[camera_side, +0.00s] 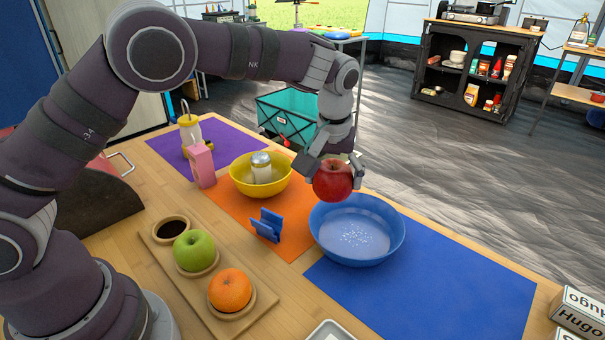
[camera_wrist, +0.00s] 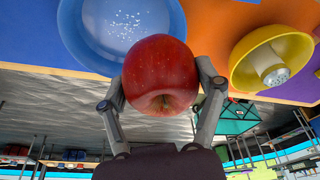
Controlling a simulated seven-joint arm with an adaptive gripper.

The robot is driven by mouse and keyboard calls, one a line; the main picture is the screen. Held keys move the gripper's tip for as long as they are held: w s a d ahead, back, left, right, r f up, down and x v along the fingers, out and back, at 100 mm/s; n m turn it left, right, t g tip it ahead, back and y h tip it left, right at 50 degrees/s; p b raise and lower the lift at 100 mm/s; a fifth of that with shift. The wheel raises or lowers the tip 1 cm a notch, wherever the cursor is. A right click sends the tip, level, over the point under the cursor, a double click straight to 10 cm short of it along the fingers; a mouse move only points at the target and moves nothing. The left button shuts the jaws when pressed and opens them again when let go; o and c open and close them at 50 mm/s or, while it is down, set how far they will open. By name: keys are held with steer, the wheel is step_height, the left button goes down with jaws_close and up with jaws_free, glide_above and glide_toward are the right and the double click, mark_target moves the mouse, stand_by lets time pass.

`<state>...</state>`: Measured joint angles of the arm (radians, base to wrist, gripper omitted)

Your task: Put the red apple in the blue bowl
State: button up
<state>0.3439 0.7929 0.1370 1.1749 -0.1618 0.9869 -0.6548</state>
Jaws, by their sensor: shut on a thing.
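The red apple (camera_side: 333,181) is held between the fingers of my gripper (camera_side: 334,166), which is shut on it. In the side view the apple is in the air near the far rim of the blue bowl (camera_side: 380,253), above and a little left of the bowl's middle. In the wrist view the apple (camera_wrist: 160,76) sits between both fingers and covers part of the blue bowl (camera_wrist: 85,45). The bowl holds no fruit; small white specks show on its bottom.
A yellow bowl (camera_side: 243,185) with a shaker (camera_side: 261,168) stands left of the blue bowl. A blue holder (camera_side: 267,225) stands between them and the wooden tray (camera_side: 180,291), which holds a green apple (camera_side: 194,251) and an orange (camera_side: 230,289). The blue mat (camera_side: 450,281) is clear at right.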

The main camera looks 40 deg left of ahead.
mark_target(346, 242)
steer(key=shift+m, duration=0.8)
steer(key=d+f, duration=0.1)
steer(key=f, duration=0.2)
steer(key=d+f, duration=0.1)
steer(key=f, duration=0.2)
steer(key=d+f, duration=0.1)
steer(key=f, duration=0.3)
steer(key=shift+w+d, duration=0.25)
steer(key=shift+f, duration=0.2)
steer(key=o, duration=1.2)
